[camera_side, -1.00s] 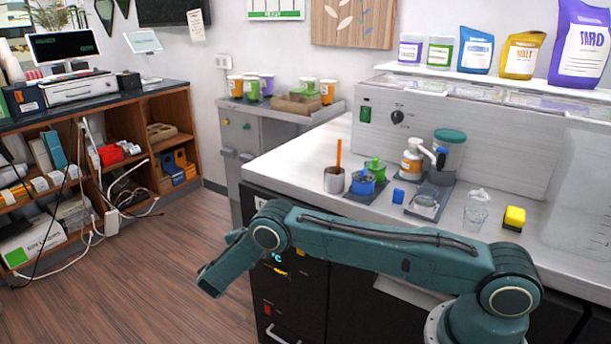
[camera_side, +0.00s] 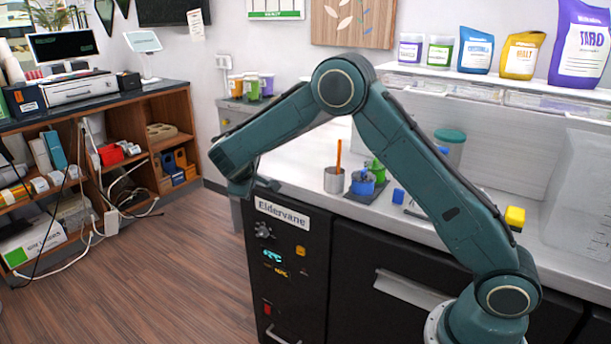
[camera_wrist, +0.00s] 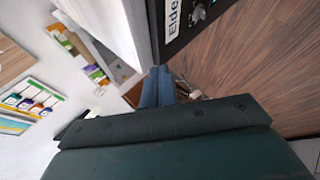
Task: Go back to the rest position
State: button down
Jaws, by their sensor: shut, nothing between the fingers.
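My gripper (camera_wrist: 158,76) shows in the wrist view as two blue-grey fingers side by side, shut with nothing between them. In the side view my arm is folded up with a high elbow, and its wrist end hangs off the left front corner of the counter (camera_side: 300,160), over the floor side. The fingers are not clear in the side view. My arm holds no object.
On the counter stand a metal cup (camera_side: 334,180) with an orange stick, a blue container (camera_side: 363,183), a green item (camera_side: 376,168) and a yellow block (camera_side: 515,217). My arm hides part of the counter. The wooden floor (camera_side: 150,270) at left is clear.

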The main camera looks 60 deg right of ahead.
jog(key=s+a+r+m+y, duration=0.3)
jog(key=s+r+y, duration=0.2)
jog(key=s+r, duration=1.2)
jog(key=s+a+f+y, duration=0.1)
jog(key=s+a, duration=0.2)
jog(key=s, duration=0.9)
jog(key=s+a+f+m+y, duration=0.1)
jog(key=s+a+f+y, duration=0.1)
jog(key=s, duration=0.9)
jog(key=shift+s+a+f, duration=0.15)
jog(key=shift+s+a, duration=0.25)
jog(key=shift+w, duration=0.1)
